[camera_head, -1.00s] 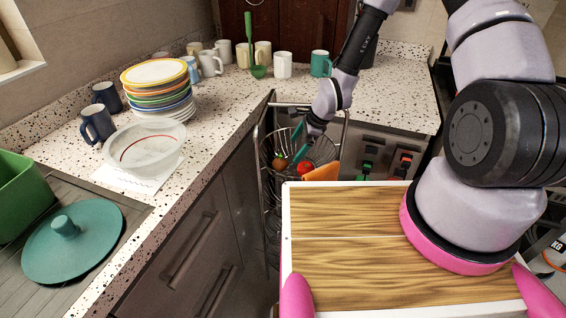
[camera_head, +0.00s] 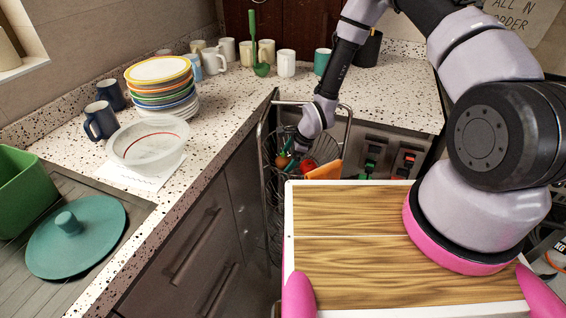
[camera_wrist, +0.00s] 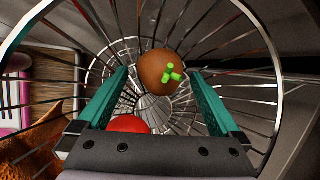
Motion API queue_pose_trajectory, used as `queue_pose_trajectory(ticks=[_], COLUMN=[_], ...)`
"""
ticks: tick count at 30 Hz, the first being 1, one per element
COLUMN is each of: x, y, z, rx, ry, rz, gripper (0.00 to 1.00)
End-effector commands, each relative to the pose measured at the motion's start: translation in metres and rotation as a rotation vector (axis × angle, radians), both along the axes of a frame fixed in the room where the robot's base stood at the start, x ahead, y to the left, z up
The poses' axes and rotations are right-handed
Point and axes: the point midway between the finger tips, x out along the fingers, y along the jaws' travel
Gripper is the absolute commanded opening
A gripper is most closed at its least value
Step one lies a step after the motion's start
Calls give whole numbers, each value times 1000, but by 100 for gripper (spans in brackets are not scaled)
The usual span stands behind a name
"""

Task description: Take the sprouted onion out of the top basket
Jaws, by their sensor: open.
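The sprouted onion (camera_wrist: 158,68) is brown and round with a green sprout on top. It lies in the wire top basket (camera_wrist: 243,70), and it also shows small in the head view (camera_head: 282,161). My gripper (camera_wrist: 162,80) is open, with its teal fingers inside the basket rim. In the wrist view the onion appears between and just beyond the fingertips; I cannot tell whether either finger touches it. In the head view my gripper (camera_head: 289,158) points down into the basket and partly hides the onion.
A red item (camera_wrist: 128,124) lies in the same basket near the onion. An orange-brown piece (camera_head: 324,170) stands at the basket's right side. A metal frame (camera_head: 263,135) surrounds the basket. Counters with stacked plates (camera_head: 162,90) and several mugs lie behind and left.

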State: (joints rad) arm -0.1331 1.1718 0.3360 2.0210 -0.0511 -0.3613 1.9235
Motion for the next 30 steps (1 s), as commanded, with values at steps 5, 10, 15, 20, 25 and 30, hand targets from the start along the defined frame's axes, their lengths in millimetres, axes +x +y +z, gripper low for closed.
queue_pose_trajectory(ticks=[5,10,15,20,25,30], x=[0,0,0,1,1,1], y=[0,0,0,0,0,-1], z=[0,0,0,10,43,76], rx=[0,0,0,1,1,0], ry=[0,0,0,-2,-4,-4], rz=[0,0,0,0,1,-1], gripper=[50,0,0,0,0,0])
